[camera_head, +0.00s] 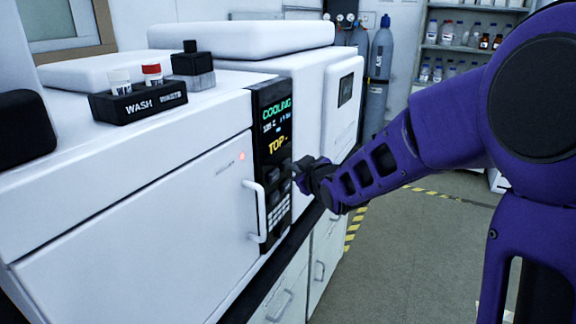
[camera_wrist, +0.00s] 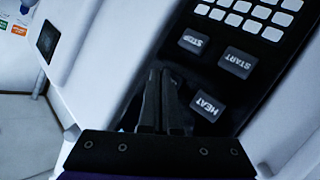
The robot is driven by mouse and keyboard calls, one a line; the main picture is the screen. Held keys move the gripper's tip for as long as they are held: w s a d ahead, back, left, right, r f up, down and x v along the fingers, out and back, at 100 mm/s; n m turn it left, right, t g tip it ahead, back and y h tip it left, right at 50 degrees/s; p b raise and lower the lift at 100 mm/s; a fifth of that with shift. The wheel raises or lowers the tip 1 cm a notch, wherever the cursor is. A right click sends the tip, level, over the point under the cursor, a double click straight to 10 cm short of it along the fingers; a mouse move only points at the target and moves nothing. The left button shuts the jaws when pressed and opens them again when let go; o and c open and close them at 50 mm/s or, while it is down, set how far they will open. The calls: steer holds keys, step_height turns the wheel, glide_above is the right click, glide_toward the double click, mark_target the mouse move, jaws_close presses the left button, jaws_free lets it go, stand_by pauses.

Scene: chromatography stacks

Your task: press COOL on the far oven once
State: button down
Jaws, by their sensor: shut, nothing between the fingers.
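The white oven (camera_head: 140,215) with a closed door and white handle fills the left of the head view. Its black control panel (camera_head: 271,150) shows green COOLING and yellow TOP text on the display. My gripper (camera_head: 298,172) is shut and empty, its fingertips at the panel's button area. In the wrist view the shut fingers (camera_wrist: 163,75) lie over the panel beside the STOP button (camera_wrist: 194,42), START button (camera_wrist: 238,62) and HEAT button (camera_wrist: 208,107). No COOL label is visible; the fingers cover that part of the panel. I cannot tell whether the fingertips touch it.
A black WASH/WASTE rack (camera_head: 138,101) with vials stands on the oven top. A second white unit (camera_head: 341,100) stands behind. Gas cylinders (camera_head: 381,50) and a bottle shelf (camera_head: 470,45) are at the back. The floor (camera_head: 415,225) at right is clear.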

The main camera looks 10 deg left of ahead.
steer(key=shift+s+d, duration=0.2)
steer(key=shift+d, duration=0.3)
steer(key=shift+s+d+p, duration=0.3)
steer(key=shift+d+p, duration=0.05)
steer(key=shift+d, duration=0.45)
steer(key=shift+s+d+p, duration=0.25)
steer(key=shift+d+p, duration=0.05)
steer(key=shift+d, duration=0.45)
steer(key=shift+s+d+p, duration=0.3)
steer(key=shift+d+p, duration=0.05)
steer(key=shift+d, duration=0.45)
